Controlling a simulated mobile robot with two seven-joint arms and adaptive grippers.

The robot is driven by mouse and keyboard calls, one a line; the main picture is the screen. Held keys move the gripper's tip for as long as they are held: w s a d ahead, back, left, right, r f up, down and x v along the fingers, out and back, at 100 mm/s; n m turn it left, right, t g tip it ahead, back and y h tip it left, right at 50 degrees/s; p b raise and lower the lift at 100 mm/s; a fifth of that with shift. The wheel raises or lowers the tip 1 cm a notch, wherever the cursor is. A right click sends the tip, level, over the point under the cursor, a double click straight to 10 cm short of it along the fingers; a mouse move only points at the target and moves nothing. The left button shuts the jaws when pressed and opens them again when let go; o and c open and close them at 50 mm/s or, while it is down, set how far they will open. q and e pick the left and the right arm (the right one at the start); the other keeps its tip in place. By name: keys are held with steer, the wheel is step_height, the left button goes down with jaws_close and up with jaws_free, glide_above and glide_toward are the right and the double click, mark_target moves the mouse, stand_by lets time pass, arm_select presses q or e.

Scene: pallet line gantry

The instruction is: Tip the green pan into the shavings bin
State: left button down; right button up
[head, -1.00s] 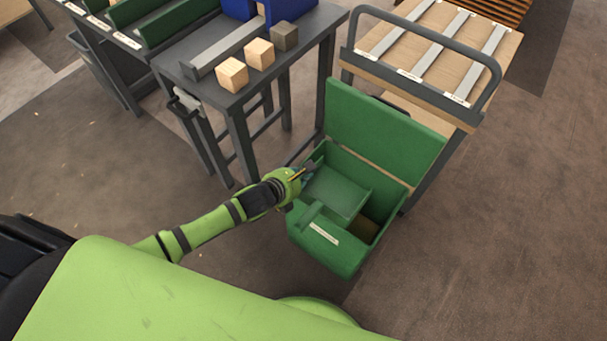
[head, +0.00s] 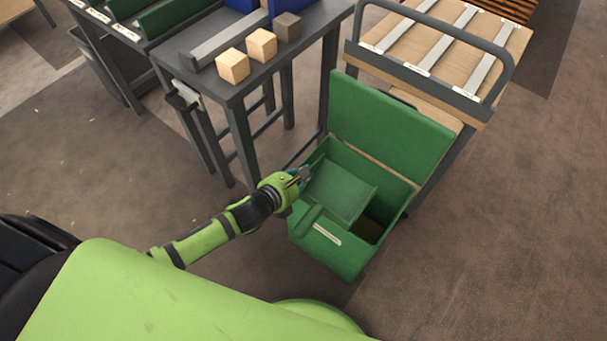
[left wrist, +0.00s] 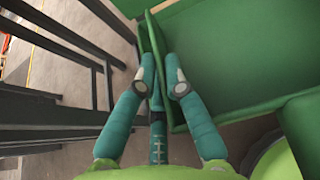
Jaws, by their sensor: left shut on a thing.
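The green pan (head: 343,190) is tilted in the mouth of the green shavings bin (head: 338,262), sloping down to the right. The surface I see of it looks bare. The bin's lid (head: 390,125) stands open at its back. My left gripper (head: 304,176) is at the pan's upper left edge. In the left wrist view, the gripper (left wrist: 158,78) is shut on the pan's thin green wall, and the pan (left wrist: 225,60) extends to the right. The bin's floor is mostly hidden by the pan; a brownish patch shows at its right. My right gripper is not in view.
A dark table (head: 205,72) stands left of the bin, with wooden blocks (head: 233,66) and a grey bar on top. A cart with wooden deck (head: 440,45) and metal rail stands close behind the lid. Open floor (head: 500,240) lies to the right.

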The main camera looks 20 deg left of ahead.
arm_select(q)
steer(key=shift+t, duration=0.3)
steer(key=shift+s+r+p, duration=0.1)
steer(key=shift+r+p, duration=2.35)
steer(key=shift+r, duration=0.4)
